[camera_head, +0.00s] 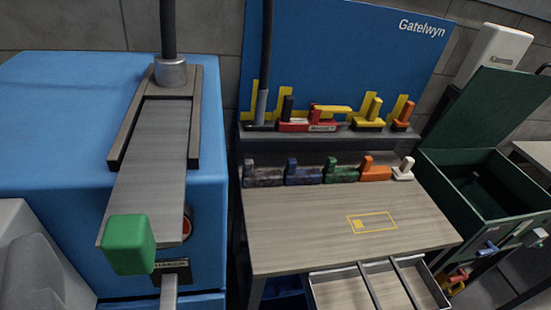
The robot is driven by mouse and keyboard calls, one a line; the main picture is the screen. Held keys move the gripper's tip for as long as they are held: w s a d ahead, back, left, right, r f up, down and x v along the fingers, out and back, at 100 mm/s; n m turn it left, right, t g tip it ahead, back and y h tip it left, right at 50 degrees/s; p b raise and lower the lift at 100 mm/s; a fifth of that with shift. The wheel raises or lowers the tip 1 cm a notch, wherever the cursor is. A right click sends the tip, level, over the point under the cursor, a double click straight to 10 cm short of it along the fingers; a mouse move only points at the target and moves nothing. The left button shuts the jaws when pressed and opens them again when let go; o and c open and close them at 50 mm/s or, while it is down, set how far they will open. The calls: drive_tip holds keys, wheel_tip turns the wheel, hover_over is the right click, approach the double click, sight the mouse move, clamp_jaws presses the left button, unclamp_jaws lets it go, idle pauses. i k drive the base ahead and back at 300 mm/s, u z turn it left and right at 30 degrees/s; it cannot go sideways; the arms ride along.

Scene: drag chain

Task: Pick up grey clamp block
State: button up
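A row of small L-shaped clamp blocks stands at the back of the wooden bench, below a shelf. The leftmost block (263,177) is dark grey and speckled and looks like the grey clamp block. It stands with its upright part at its left end, beside a dark blue block (304,174). Nothing touches it from above. My gripper does not show in this view, so its fingers and whether they hold anything are hidden.
A blue machine (60,100) with a grey slide plate (150,150) and green knob (129,244) fills the left. The shelf (330,135) overhangs the blocks. The bench top (300,225) is mostly clear. A green bin (480,190) stands at right.

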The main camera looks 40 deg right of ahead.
sight(250, 178)
drive_tip(key=z, duration=0.5)
drive_tip(key=i, duration=1)
drive_tip(key=z, duration=0.7)
drive_tip(key=k, duration=0.75)
drive_tip(key=z, duration=0.25)
drive_tip(key=i, duration=0.85)
drive_tip(key=u, duration=0.05)
